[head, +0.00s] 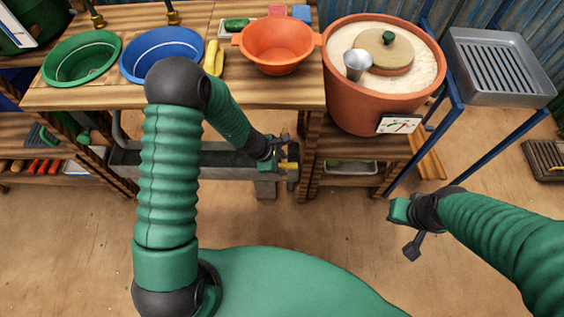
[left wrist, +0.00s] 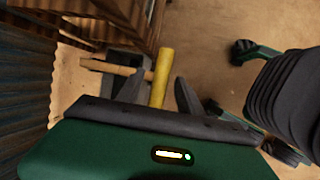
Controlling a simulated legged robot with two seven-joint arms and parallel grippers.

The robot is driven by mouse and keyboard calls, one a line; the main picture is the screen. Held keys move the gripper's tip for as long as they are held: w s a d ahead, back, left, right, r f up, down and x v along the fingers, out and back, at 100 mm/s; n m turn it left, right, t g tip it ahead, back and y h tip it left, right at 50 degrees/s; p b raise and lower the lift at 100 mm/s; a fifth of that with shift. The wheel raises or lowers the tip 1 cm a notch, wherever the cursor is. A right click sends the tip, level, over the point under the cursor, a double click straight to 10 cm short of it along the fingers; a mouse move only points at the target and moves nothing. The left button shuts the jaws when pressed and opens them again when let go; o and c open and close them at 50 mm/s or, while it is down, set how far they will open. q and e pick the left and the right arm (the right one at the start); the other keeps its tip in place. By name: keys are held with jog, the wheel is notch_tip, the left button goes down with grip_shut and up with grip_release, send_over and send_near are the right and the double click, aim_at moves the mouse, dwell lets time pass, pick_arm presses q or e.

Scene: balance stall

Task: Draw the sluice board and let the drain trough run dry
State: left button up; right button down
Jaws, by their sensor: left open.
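The long grey drain trough (head: 215,158) runs under the wooden counter. At its right end a yellow handle (head: 288,166) shows beside my left gripper (head: 284,154); the board below it is hidden from me. In the left wrist view the yellow handle (left wrist: 162,68) stands between the two dark fingers of my left gripper (left wrist: 158,84). These fingers are open and spaced on either side of it; I cannot tell whether either touches. My right gripper (head: 405,229) hangs over the floor at right, away from the trough; its finger opening is unclear.
Green (head: 82,58) and blue (head: 162,55) basins and an orange bowl (head: 277,46) stand on the counter (head: 200,95). A large terracotta pot (head: 362,100) is at right, beside a blue-framed stand with a metal tray (head: 500,68). The floor in front is clear.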

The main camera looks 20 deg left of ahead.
pick_arm(q)
jog(key=p+v, duration=0.7)
jog(key=v, duration=0.9)
jog(key=shift+s+r, duration=0.1)
jog(key=shift+r, duration=0.05)
